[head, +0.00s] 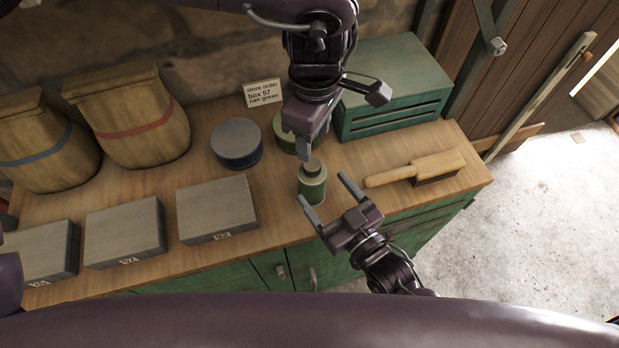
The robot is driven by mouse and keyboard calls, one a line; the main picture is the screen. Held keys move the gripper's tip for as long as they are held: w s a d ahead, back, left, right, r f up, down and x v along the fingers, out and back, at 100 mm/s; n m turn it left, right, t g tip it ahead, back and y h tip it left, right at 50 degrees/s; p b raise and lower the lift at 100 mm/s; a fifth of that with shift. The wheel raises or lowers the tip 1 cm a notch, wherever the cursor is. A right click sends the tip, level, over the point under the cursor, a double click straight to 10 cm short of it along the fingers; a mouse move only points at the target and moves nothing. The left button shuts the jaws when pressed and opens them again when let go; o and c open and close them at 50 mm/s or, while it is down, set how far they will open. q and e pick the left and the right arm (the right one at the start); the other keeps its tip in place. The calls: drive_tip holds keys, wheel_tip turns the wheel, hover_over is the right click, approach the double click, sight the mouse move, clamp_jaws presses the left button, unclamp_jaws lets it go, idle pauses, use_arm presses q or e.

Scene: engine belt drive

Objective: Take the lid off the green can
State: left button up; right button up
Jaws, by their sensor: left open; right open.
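A small green can (312,190) stands upright near the front edge of the workbench, with a pale shoulder and a dark round lid (312,166) on top. My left gripper (304,150) points down just behind and above the lid. Its jaws are seen nearly edge-on, and I cannot tell whether they touch the lid. My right gripper (328,195) is open in front of the can, its fingers pointing to it from the lower right. I see no clear contact there. A wider round can with green (283,127) is partly hidden behind my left gripper.
A blue-banded round can (237,147) stands left, with a sign (263,93) behind. Several grey-topped boxes (216,209) line the left front; two sacks (135,118) stand behind. A green chest (395,85) and a brush (420,169) are at right. The bench (275,205) is bare left of the can.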

sight(313, 164)
use_arm(q)
drive_tip(key=shift+w+a+f, duration=0.15)
drive_tip(key=shift+w+a, duration=0.15)
drive_tip(key=shift+w, duration=0.1)
use_arm(e)
drive_tip(key=x, duration=0.5)
drive_tip(key=shift+w+a+f, duration=0.1)
drive_tip(key=shift+w+a, duration=0.1)
drive_tip(key=shift+w, duration=0.1)
use_arm(q)
drive_tip(key=shift+s+d, duration=0.2)
drive_tip(key=shift+s, duration=0.1)
use_arm(e)
drive_tip(key=shift+s+d, duration=0.15)
use_arm(q)
drive_tip(key=shift+w+a, duration=0.1)
drive_tip(key=shift+w, duration=0.05)
use_arm(e)
drive_tip(key=c, duration=1.6)
clamp_jaws()
use_arm(q)
drive_tip(key=m, duration=0.4)
drive_tip(key=shift+f, duration=0.2)
drive_tip(key=shift+m, duration=0.3)
wheel_tip(313, 164, down, 8)
drive_tip(key=shift+r, duration=0.25)
